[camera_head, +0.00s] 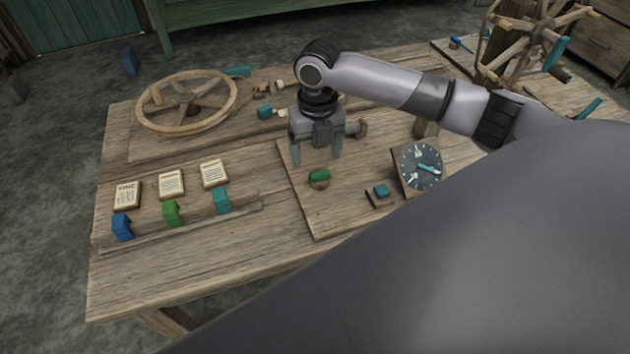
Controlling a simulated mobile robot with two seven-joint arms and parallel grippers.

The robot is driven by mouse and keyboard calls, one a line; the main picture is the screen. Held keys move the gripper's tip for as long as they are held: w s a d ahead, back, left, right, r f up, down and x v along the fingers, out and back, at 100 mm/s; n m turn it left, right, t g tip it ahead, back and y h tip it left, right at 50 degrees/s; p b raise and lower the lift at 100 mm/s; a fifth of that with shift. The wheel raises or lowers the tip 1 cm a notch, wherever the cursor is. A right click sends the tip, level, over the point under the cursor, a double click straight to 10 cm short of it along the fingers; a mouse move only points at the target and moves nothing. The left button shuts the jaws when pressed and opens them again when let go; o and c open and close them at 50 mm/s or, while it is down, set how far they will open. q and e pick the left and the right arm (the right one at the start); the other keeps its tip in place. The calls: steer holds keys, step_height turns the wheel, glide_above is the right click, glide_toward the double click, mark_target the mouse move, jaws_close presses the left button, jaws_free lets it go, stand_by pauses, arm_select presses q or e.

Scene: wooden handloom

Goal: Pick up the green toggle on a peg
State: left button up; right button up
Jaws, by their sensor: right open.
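The green toggle (319,175) sits on a short wooden peg on the raised wooden board, near the middle of the table. My right gripper (316,156) points down just behind and above the toggle, its two fingers spread apart with nothing between them. It looks apart from the toggle, though the exact height gap is hard to judge. My left gripper does not show.
A dial (421,167) and a small teal block (381,191) stand to the right of the toggle. Blue, green (172,212) and teal blocks stand on a rail at left, below three cards. A wooden wheel (187,102) lies behind.

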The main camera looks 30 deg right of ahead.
mark_target(320, 174)
steer(key=shift+d, duration=0.2)
steer(key=shift+f+b, duration=0.3)
steer(key=shift+f, duration=0.4)
steer(key=f, duration=0.1)
steer(key=f+b, duration=0.1)
steer(key=f, duration=0.1)
steer(key=d+f, duration=0.1)
steer(key=f, duration=0.1)
steer(key=shift+w+b, duration=0.1)
steer(key=shift+b, duration=0.3)
steer(key=shift+f, duration=0.25)
steer(key=c, duration=1.1)
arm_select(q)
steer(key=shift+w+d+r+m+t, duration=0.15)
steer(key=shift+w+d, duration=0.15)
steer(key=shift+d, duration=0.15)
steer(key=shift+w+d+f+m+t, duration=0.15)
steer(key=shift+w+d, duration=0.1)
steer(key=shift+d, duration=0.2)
